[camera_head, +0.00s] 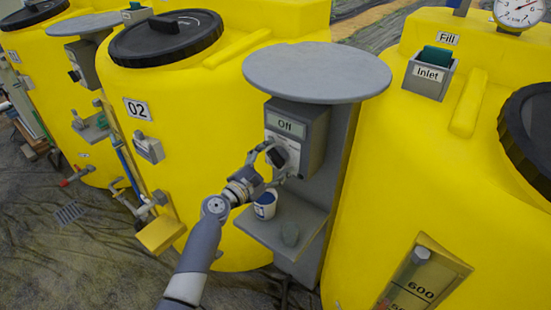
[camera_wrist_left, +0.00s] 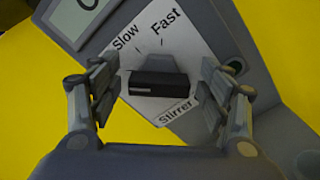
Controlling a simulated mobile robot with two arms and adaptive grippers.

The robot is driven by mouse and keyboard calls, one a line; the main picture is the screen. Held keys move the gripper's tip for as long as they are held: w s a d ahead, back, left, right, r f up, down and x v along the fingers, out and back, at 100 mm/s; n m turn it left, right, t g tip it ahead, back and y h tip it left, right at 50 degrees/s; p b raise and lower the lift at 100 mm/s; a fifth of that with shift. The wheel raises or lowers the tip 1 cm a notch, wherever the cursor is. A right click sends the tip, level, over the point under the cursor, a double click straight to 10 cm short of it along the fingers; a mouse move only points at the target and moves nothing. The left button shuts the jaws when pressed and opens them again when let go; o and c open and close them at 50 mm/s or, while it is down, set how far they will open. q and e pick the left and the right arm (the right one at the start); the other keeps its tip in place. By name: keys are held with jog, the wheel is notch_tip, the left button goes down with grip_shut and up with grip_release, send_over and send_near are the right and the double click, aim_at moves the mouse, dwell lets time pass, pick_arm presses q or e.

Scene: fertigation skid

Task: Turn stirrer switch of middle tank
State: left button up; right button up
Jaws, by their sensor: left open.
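The stirrer switch is a black knob (camera_wrist_left: 160,84) on a pale label plate marked Slow, Fast and Stirrer in the left wrist view. It sits on a grey control box (camera_head: 316,137) beside the yellow tank marked 02 (camera_head: 137,108). The box's display (camera_head: 285,125) reads Off. My left gripper (camera_head: 274,157) is at the box front, and its fingers partly hide the knob in the head view. In the left wrist view the gripper (camera_wrist_left: 158,88) is open, with one finger on each side of the knob and gaps between. My right gripper is not in view.
A round grey plate (camera_head: 316,72) overhangs the box. Another yellow tank (camera_head: 400,165) stands close on the right, with an Inlet box (camera_head: 428,78).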

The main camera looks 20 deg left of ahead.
pick_arm(q)
jog(key=shift+w+d, duration=0.1)
jog(key=shift+w, duration=0.15)
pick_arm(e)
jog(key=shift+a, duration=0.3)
pick_arm(q)
jog(key=c, duration=1.1)
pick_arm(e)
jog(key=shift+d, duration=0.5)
